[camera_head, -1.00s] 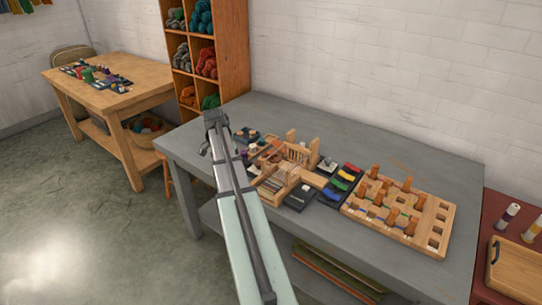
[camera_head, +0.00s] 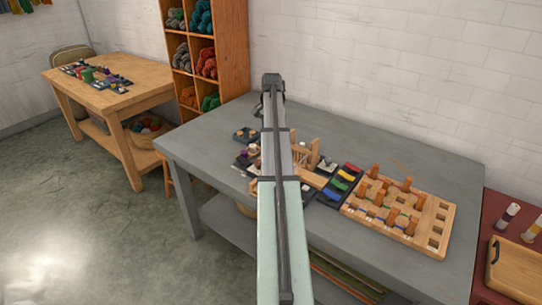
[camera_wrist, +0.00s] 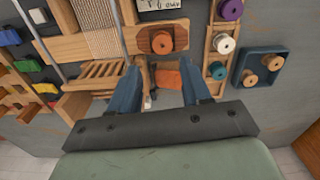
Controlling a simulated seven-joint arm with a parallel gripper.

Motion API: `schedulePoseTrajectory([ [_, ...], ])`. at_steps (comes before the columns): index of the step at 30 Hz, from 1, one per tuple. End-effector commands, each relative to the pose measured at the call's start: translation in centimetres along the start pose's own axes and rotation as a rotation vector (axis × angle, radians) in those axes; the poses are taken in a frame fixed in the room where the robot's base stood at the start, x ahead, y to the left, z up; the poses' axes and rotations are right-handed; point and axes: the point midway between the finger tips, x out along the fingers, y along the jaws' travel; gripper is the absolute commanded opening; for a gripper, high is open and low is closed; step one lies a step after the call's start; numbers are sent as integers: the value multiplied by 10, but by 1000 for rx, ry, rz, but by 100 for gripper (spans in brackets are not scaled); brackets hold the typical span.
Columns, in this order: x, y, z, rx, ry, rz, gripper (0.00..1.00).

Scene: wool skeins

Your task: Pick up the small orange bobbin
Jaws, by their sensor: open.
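In the wrist view, a small orange bobbin (camera_wrist: 162,43) stands on a brown wooden block, seen from above. A flat orange piece (camera_wrist: 168,80) lies lower down, between my fingers in the picture; I cannot tell what it is. My gripper (camera_wrist: 162,67) is open, with its two blue fingers apart and nothing held. The orange bobbin appears just past the fingertips, toward the top of the picture, roughly centred between them. The height gap is hard to judge. In the head view my arm covers this part of the table, and I cannot make out the orange bobbin.
A wooden rack beside the block holds purple (camera_wrist: 230,9), white (camera_wrist: 223,42) and green (camera_wrist: 218,70) bobbins. A dark blue tray (camera_wrist: 245,62) holds two wooden spools. A small loom (camera_wrist: 98,30) stands left. A pegboard (camera_head: 440,215) lies right; the grey table's (camera_head: 215,125) back left is clear.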

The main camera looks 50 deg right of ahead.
Motion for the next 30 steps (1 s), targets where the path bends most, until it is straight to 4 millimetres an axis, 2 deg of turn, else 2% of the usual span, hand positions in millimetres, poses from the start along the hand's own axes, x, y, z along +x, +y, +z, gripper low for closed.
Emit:
schedulePoseTrajectory([
  [1,10,0,1,0,-1,1,48],
  [6,29,0,1,0,0,1,48],
  [16,44,-1,1,0,-1,1,48],
  [25,80,-3,2,1,-1,1,48],
  [30,89,-3,2,1,0,1,48],
])
